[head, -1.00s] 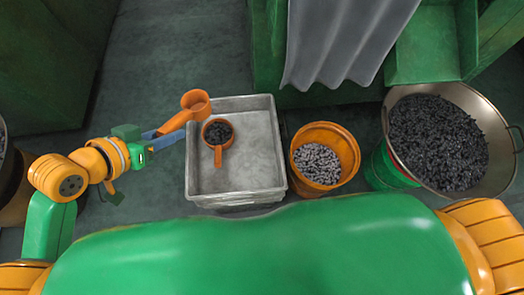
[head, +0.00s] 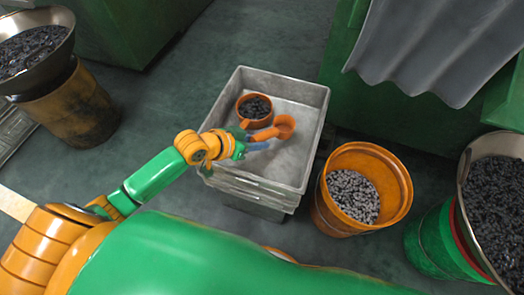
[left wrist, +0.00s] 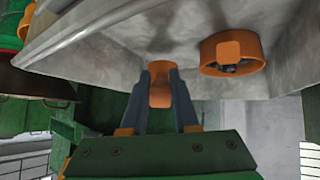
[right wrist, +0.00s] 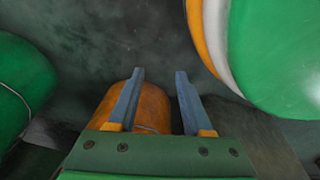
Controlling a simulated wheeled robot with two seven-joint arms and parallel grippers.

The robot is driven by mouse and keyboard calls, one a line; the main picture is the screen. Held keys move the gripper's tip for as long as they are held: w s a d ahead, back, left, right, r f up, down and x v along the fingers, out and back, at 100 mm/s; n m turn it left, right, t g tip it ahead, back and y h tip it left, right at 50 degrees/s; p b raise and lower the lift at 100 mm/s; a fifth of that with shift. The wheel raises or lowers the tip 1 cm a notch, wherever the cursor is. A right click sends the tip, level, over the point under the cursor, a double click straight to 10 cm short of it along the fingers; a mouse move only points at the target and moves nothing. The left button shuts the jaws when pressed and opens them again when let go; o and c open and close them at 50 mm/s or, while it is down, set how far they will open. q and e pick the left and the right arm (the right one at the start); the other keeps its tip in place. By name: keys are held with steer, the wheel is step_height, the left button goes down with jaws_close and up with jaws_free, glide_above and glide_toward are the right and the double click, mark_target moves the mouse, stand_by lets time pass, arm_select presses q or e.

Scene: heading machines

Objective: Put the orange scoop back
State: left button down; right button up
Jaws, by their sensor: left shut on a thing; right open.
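In the head view my left gripper (head: 253,139) is shut on the handle of an orange scoop (head: 286,126), over the inside of the grey bin (head: 314,110). The scoop's cup looks empty. The held scoop (left wrist: 160,93) also shows between the fingers in the left wrist view. A second orange scoop (head: 243,104), holding dark pieces, sits in the bin just left of the held one; it also shows in the left wrist view (left wrist: 212,52). I cannot tell whether the held scoop touches the bin floor. My right gripper (right wrist: 160,75) is open, with nothing held between its fingers.
An orange bucket (head: 393,170) with grey pieces stands right of the bin. A wide pan (head: 468,190) of dark pieces is at the far right. Another pan of dark pieces (head: 30,50) stands at upper left. Grey corrugated sheeting (head: 420,45) hangs at upper right.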

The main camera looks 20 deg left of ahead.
arm_select(q)
steer(key=f, duration=0.1)
steer(key=w+f+b, duration=0.1)
steer(key=f, duration=0.1)
steer(key=w+f+b, duration=0.1)
steer(key=shift+d+f, duration=0.15)
steer(key=shift+f, duration=0.25)
steer(key=shift+f+b, duration=0.4)
steer(key=shift+r, duration=0.15)
arm_select(e)
steer(key=w+a, duration=0.2)
steer(key=shift+w+a+f, duration=0.1)
steer(key=shift+w+a, duration=0.25)
steer(key=shift+a, duration=0.05)
arm_select(q)
steer(key=c, duration=0.7)
jaws_free()
steer(key=shift+o, duration=0.2)
